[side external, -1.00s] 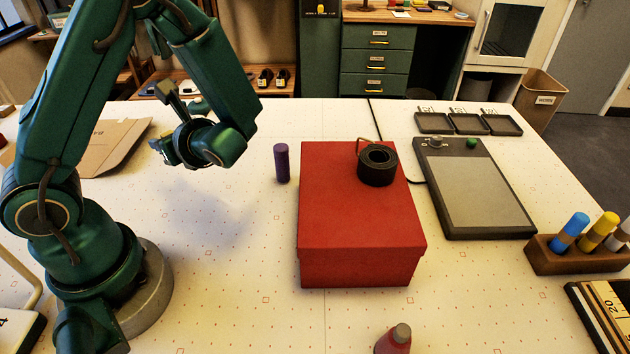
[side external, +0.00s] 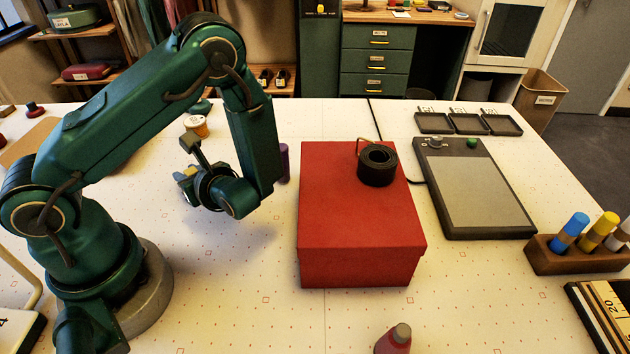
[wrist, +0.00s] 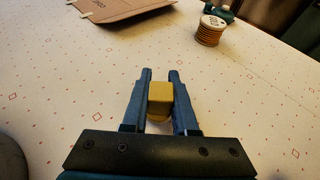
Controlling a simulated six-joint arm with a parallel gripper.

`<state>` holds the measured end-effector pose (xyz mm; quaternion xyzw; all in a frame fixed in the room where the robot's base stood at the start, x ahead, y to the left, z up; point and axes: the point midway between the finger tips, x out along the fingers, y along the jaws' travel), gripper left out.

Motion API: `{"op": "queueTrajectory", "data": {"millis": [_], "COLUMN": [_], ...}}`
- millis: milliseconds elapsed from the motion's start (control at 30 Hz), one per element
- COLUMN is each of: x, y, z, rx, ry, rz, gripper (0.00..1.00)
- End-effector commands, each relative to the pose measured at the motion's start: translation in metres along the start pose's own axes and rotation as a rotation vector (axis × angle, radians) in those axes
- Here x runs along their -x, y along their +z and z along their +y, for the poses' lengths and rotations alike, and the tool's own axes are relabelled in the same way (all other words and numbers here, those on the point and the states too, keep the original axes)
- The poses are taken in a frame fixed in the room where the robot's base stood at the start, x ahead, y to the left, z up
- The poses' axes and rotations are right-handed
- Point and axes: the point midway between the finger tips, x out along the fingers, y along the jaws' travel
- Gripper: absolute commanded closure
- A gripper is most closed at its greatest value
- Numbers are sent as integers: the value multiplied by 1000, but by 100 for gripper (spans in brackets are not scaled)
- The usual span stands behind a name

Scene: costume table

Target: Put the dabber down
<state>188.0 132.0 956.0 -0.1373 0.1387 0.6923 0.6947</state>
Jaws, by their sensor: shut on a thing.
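My gripper (wrist: 160,76) is shut on the dabber (wrist: 160,95), which shows as a blocky yellow-tan end between the two fingers in the wrist view. A paler rounded part shows just under it. Most of the dabber is hidden by the fingers. In the side view my gripper (side external: 184,180) hangs low over the white table (side external: 230,290), left of the red box. I cannot tell whether the dabber touches the table.
The red box (side external: 350,215) carries a black roll (side external: 377,167). A purple cylinder (side external: 284,163) stands partly behind my arm. A spool (wrist: 210,30) and flat brown cardboard (wrist: 118,7) lie beyond my gripper. A red bottle (side external: 393,339) stands in front.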

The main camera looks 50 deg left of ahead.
Motion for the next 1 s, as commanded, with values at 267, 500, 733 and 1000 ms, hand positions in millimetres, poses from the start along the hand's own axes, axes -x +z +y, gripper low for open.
{"op": "queueTrajectory", "data": {"millis": [267,500,733,1000], "x": [-4,-5,-5,-4], "y": [-10,-11,-12,-10], "z": [0,0,0,0], "rx": [1,0,1,1], "ry": [0,1,0,0], "rz": [1,0,0,1], "gripper": [100,100,43,43]}}
